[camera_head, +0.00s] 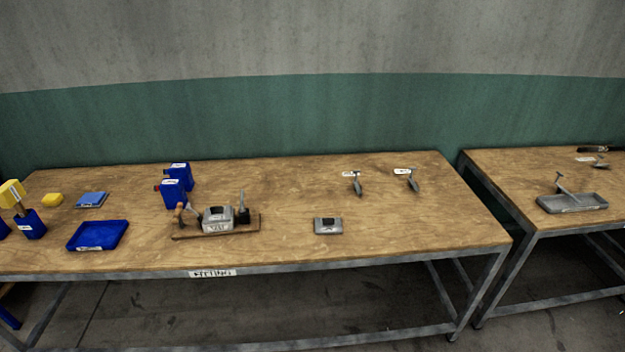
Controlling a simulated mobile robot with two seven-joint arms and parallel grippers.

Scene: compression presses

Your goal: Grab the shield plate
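No label I can read names a shield plate. A small flat grey piece (328,226) with a dark spot on top and a white label on its front lies alone right of the middle of the near table. A blue flat plate-like piece (92,199) lies at the left of the same table. I cannot tell for sure which one is the shield plate. Neither of my grippers shows in the head view.
A second table at right holds a grey tray (572,203). A narrow gap separates the tables.

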